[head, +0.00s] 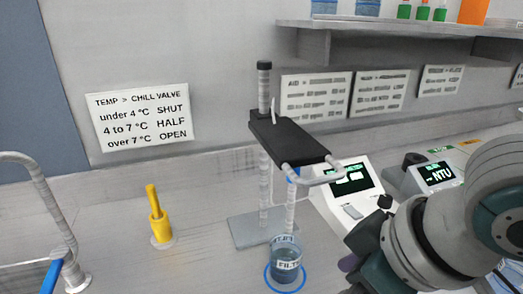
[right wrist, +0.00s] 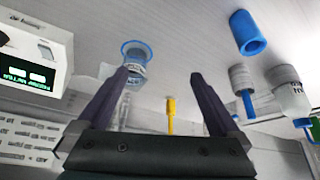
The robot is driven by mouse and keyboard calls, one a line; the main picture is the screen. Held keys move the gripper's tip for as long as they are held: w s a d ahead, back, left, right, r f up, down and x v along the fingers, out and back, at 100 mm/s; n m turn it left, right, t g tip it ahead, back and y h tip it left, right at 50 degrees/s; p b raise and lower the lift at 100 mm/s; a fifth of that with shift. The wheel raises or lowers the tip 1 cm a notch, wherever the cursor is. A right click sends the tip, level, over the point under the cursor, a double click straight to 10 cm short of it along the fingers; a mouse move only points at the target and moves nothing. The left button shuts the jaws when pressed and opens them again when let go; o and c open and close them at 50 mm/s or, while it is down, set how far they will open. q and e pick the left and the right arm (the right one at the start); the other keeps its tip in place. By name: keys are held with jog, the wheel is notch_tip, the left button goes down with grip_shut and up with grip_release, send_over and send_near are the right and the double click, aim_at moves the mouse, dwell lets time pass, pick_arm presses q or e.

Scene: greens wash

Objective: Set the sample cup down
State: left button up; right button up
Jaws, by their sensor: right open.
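The sample cup (head: 286,259), clear with a "FILT" label, stands upright on a blue ring (head: 284,285) on the counter, below the spout of the black-armed stand (head: 288,139). It also shows in the right wrist view (right wrist: 137,62), just beyond the tip of the left-hand finger. My right gripper (head: 350,267) is to the right of the cup in the head view, partly hidden by my own wrist. In the right wrist view my right gripper (right wrist: 160,75) has its fingers spread, with nothing held between them. My left gripper is not in view.
A yellow valve handle (head: 157,217) stands left of the stand. White meters with dark displays (head: 348,180) sit behind my right arm. A metal faucet (head: 47,205) is at far left. A wall shelf (head: 400,29) holds bottles.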

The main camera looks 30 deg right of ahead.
jog(key=s+a+g, duration=0.1)
jog(key=s+a, duration=0.2)
jog(key=s, duration=0.5)
jog(key=shift+s+r+g+h, duration=0.2)
jog(key=shift+r+g+h, duration=0.2)
